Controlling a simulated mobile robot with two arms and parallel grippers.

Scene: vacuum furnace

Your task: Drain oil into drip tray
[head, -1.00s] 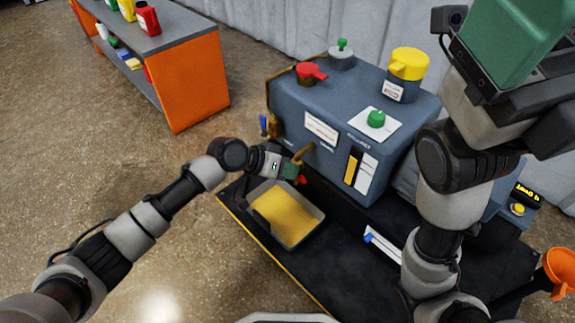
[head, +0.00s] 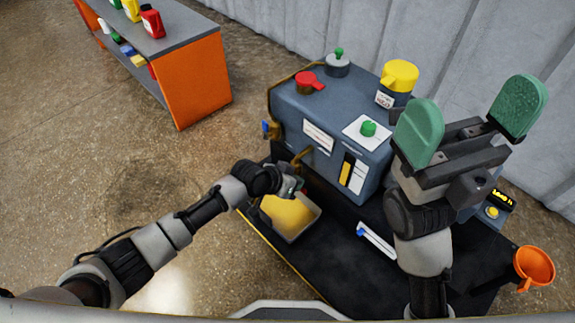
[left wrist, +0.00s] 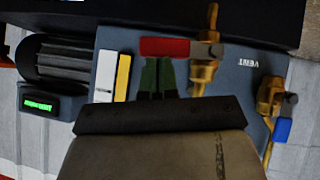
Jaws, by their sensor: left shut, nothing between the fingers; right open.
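The drip tray (head: 307,228) stands on the black cart below the blue-grey machine (head: 330,105) and holds yellow oil (head: 287,214). A brass tap (head: 301,156) projects above it; it also shows in the left wrist view (left wrist: 204,72). A red handle (left wrist: 165,47) sits beside this tap there. My left gripper (head: 294,187) is above the tray, its green fingers (left wrist: 157,77) shut and empty, close to the red handle; I cannot tell whether they touch. My right gripper (head: 469,118) is open and empty at the machine's right. The level gauge (head: 346,170) shows yellow.
A second brass valve with a blue handle (head: 266,128) is on the machine's left side. An orange funnel (head: 534,265) is at the cart's right corner. A blue-tipped white strip (head: 376,240) lies on the cart. An orange shelf unit (head: 190,85) stands behind; floor at left is clear.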

